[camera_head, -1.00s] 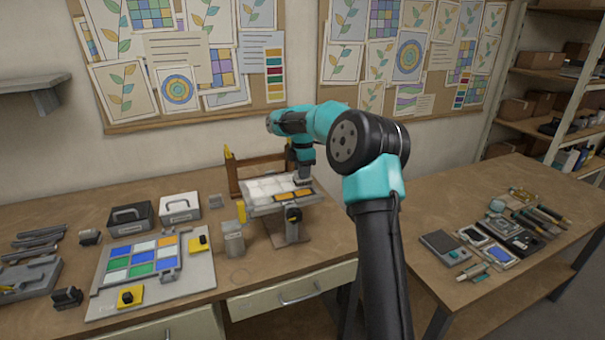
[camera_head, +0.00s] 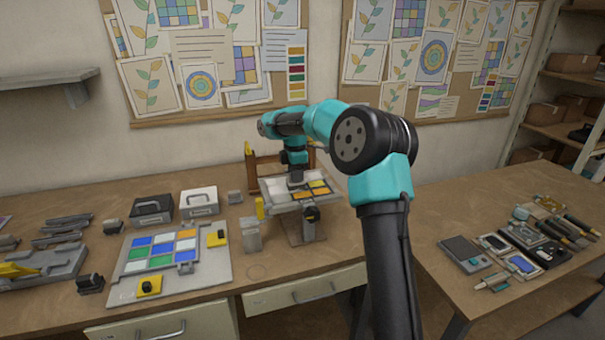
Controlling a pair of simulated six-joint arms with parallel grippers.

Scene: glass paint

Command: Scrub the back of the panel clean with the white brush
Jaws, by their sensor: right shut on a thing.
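The panel (camera_head: 277,195) lies tilted on a stand in the middle of the bench. Its left panes look whitish, while several panes at its right and front show orange and yellow. My right gripper (camera_head: 295,179) points down at the panel's upper face, close to or touching it. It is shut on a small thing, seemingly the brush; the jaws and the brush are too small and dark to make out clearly. My left gripper is not in view.
A board (camera_head: 205,272) with blue, green, white and orange tiles lies to the left. A black case (camera_head: 152,209) and a white case (camera_head: 200,202) stand behind it. A grey container (camera_head: 251,236) stands just left of the stand. Tools and devices lie on the right table (camera_head: 430,225).

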